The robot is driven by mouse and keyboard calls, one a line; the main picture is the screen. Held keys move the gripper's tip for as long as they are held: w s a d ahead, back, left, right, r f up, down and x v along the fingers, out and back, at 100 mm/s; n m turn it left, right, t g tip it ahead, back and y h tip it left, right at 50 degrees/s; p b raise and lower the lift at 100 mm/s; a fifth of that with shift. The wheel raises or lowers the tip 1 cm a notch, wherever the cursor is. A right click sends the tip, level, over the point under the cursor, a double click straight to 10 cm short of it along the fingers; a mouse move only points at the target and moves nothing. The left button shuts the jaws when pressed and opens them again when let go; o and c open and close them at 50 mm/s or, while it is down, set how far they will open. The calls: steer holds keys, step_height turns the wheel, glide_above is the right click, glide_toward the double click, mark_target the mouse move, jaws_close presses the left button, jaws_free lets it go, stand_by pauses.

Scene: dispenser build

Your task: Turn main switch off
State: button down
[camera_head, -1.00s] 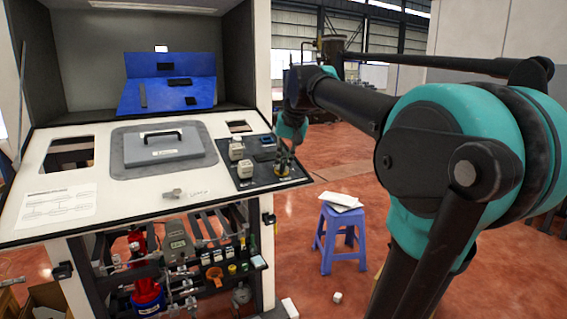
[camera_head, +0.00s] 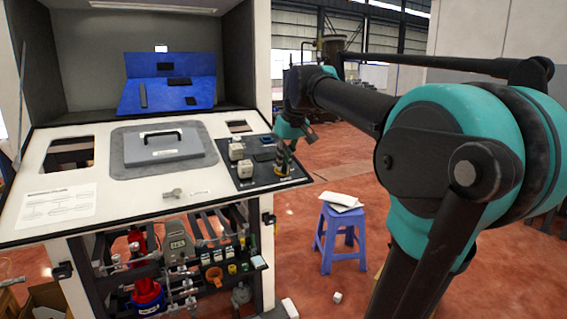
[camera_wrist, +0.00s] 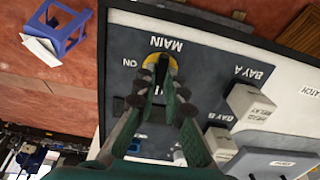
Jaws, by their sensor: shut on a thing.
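The main switch (camera_wrist: 161,66) is a black knob on a yellow round base, below the upside-down "MAIN" label in the wrist view. An "ON" label shows beside it; the other position label is partly hidden by my fingers. In the head view its yellow base (camera_head: 281,172) shows at the right corner of the console's dark panel. My gripper (camera_wrist: 161,84) is shut on the knob, with a green-padded finger on each side. In the head view my gripper (camera_head: 286,157) reaches down onto the switch from above.
White relay blocks (camera_wrist: 248,106) labelled for bays A and B stand on the same panel (camera_wrist: 205,70). A grey lid with a black handle (camera_head: 163,146) lies on the white console. A blue stool (camera_head: 340,235) stands on the floor to the right.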

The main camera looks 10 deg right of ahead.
stand_by(0.3)
steer(key=c, duration=1.6)
jaws_free()
steer(key=v, duration=1.2)
